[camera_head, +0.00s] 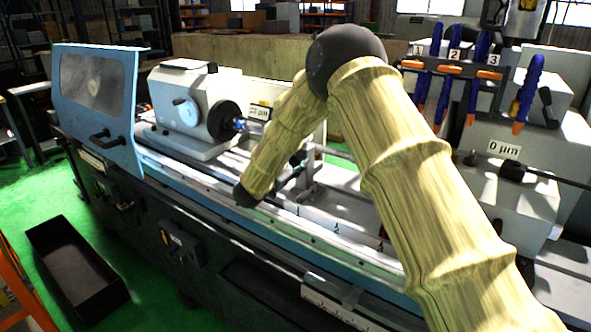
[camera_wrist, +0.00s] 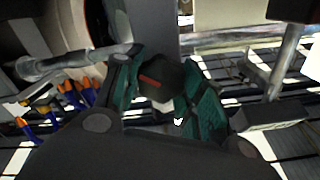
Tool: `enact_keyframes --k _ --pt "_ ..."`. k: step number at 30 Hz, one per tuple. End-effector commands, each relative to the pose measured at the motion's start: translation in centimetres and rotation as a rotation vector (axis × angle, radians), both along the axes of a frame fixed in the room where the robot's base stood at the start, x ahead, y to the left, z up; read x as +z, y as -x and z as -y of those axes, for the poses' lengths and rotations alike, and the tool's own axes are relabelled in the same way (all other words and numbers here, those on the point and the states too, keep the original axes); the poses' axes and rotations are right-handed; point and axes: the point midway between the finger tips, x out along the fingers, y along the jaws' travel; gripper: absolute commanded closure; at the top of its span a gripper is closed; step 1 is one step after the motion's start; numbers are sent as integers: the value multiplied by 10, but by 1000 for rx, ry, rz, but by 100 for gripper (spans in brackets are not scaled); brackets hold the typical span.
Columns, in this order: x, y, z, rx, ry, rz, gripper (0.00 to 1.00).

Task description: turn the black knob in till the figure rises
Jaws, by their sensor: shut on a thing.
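A black knob (camera_wrist: 170,76) with a red mark on it sits between the green finger pads of my gripper (camera_wrist: 164,104) in the wrist view. The pads press on it from both sides, so the gripper is shut on it. In the head view my arm hides the knob and most of my gripper.
Blue hoses with orange tips (camera_head: 429,70) hang from a rack numbered 1 to 3, behind my arm. A pale blue guard (camera_head: 95,92) stands at the left. A grey headstock (camera_head: 182,98) sits on the grinder bed. A black bin (camera_head: 75,270) lies on the green floor.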

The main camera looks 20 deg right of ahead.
Motion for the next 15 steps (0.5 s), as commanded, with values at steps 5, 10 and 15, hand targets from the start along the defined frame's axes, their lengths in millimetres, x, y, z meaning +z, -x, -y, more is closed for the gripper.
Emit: enact_keyframes --k 5,10,15 --pt "-3 0 0 0 -29 33 85" --pt "-1 0 0 0 -39 46 85" --pt "-1 0 0 0 -39 47 85"
